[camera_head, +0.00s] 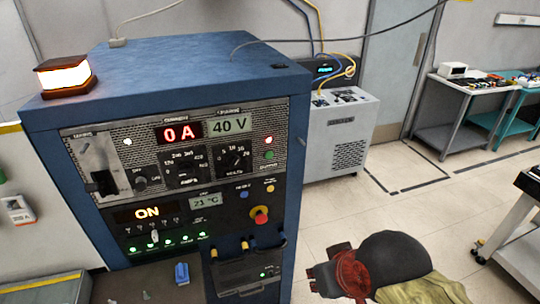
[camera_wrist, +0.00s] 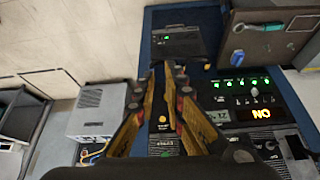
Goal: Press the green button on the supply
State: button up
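The supply is a blue cabinet (camera_head: 297,110) on the left of the head view, its displays reading 0 A, 40 V and ON. A small round green button or lamp (camera_head: 269,154) sits on its right side, just below a red one. A row of small green lights (camera_head: 168,241) runs lower down. The supply front also shows upside down in the wrist view (camera_wrist: 262,114). My gripper (camera_wrist: 161,70) is in front of the panel, its fingers apart with a narrow, empty gap.
A red knob (camera_head: 260,216) projects from the panel below the green button. An amber lamp (camera_head: 64,77) stands on the cabinet. A grey unit (camera_head: 340,135) with cables stands behind it. A cart (camera_head: 520,250) is at the right; open floor lies between.

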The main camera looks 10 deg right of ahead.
grip_shut()
dwell(1.1)
